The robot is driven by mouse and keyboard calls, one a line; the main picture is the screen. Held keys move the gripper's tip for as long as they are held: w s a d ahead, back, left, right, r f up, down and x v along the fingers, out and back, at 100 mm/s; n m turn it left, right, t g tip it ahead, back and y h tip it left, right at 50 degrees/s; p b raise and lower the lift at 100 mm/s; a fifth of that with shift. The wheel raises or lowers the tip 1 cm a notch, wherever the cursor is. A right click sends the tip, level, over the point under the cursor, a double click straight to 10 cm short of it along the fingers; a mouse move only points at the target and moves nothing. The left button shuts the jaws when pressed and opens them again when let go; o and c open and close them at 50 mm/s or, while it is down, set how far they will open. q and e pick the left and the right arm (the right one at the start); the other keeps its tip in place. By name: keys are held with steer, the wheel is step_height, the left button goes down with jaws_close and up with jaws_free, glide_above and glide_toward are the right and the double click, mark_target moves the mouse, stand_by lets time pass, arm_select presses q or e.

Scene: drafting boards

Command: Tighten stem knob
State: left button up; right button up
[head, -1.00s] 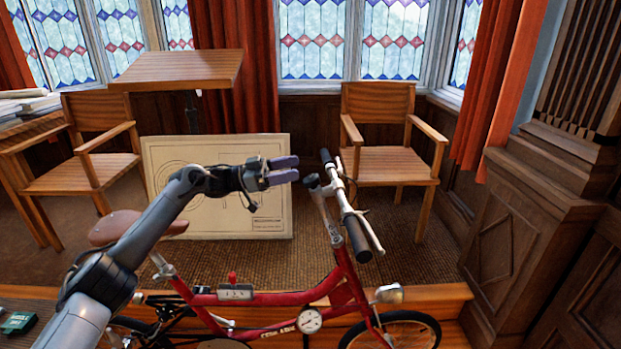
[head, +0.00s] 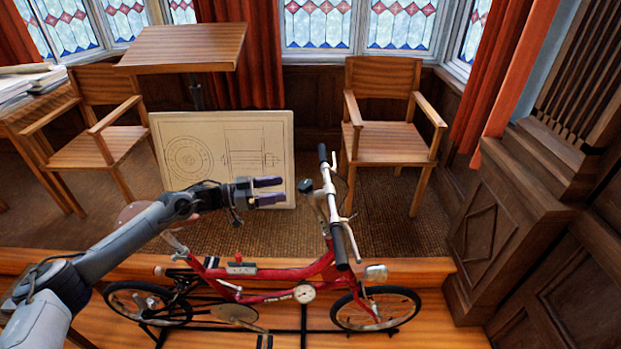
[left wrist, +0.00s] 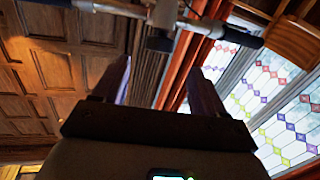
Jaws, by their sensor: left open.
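The red bicycle (head: 275,272) stands upright on the wooden step, its white handlebar (head: 330,195) at the upper right of its frame. A dark round knob (head: 306,186) sits at the top of the stem, just left of the handlebar. My left gripper (head: 284,190) is open, its two purple fingers pointing right at the knob with a small gap between. In the left wrist view, the open fingers (left wrist: 158,68) point up toward a dark knob (left wrist: 159,41) below the handlebar, with nothing between them. My right gripper is not in view.
A drawing board (head: 225,155) leans behind the gripper. Wooden chairs (head: 388,135) stand at the back, and a desk (head: 185,48) stands at the upper left. Carved wood panelling (head: 510,220) is on the right. A red-topped control (head: 238,266) sits on the bicycle frame.

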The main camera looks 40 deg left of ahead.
mark_target(303, 185)
arm_select(q)
steer(key=p+x, duration=0.1)
steer(key=x, duration=0.7)
steer(key=shift+w+d+r, duration=0.1)
steer(key=shift+w+d, duration=0.1)
steer(key=shift+w, duration=0.1)
steer(key=shift+x, duration=0.85)
steer(key=shift+c, duration=0.5)
